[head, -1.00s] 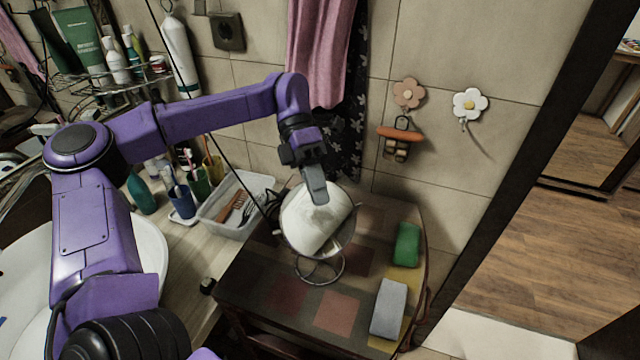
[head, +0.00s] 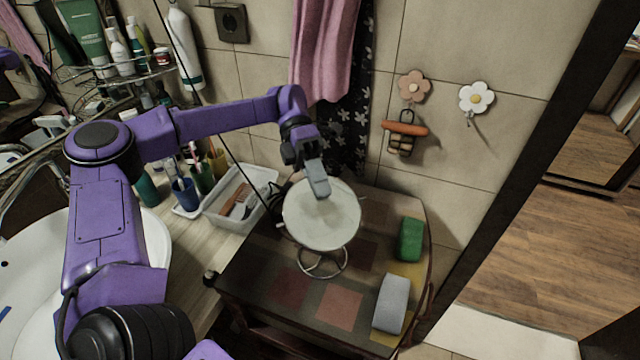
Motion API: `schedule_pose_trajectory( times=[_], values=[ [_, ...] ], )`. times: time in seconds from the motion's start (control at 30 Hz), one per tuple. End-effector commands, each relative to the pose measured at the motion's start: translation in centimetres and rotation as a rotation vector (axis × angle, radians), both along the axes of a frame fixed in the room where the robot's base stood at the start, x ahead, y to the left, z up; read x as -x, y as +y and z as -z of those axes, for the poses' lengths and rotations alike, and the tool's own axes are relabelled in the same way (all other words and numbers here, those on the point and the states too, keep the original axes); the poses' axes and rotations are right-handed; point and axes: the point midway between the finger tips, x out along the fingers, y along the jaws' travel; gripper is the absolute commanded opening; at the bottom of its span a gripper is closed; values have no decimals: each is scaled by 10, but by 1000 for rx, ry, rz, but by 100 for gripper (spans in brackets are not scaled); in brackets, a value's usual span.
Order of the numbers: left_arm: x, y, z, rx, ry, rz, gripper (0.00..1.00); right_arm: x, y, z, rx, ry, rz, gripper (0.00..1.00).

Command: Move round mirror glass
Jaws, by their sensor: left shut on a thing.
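The round mirror glass (head: 322,222) is a pale disc above a wire ring stand (head: 325,270) on the dark patchwork-topped table (head: 258,287). Its face is turned up towards me and looks plain and light. My left gripper (head: 320,192) comes down from above and is shut on the upper part of the mirror. The fingertips overlap the disc, so the exact contact is partly hidden. I cannot tell whether the disc is still joined to its stand. My right gripper is out of view.
A green sponge (head: 411,239) and a grey block (head: 390,303) lie on the table's right side. A white tray (head: 232,221) with brushes stands left of the mirror, beside cups. A pink towel (head: 323,55) hangs behind. The table's front middle is clear.

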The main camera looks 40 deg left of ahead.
Motion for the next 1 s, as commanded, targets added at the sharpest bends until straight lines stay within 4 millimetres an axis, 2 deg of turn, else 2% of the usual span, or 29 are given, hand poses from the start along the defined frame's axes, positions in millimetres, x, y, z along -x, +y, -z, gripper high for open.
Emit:
schedule_pose_trajectory(
  times=[0.03,0.07,0.1,0.13,0.47,0.63,0.9,1.0],
  values=[
    [0,0,0,-1,-1,0,0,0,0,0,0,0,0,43],
    [0,0,0,-1,0,0,19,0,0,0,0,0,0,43],
    [0,0,0,-1,0,0,32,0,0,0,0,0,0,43],
    [0,0,0,-1,-1,0,37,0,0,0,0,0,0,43],
    [0,0,-3,-1,-1,0,37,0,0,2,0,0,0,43],
    [1,-1,-31,1,-7,1,37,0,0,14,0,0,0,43],
    [48,-29,-88,1,-8,4,37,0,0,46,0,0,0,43],
    [72,-44,-99,1,-7,4,37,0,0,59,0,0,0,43]
  ],
)
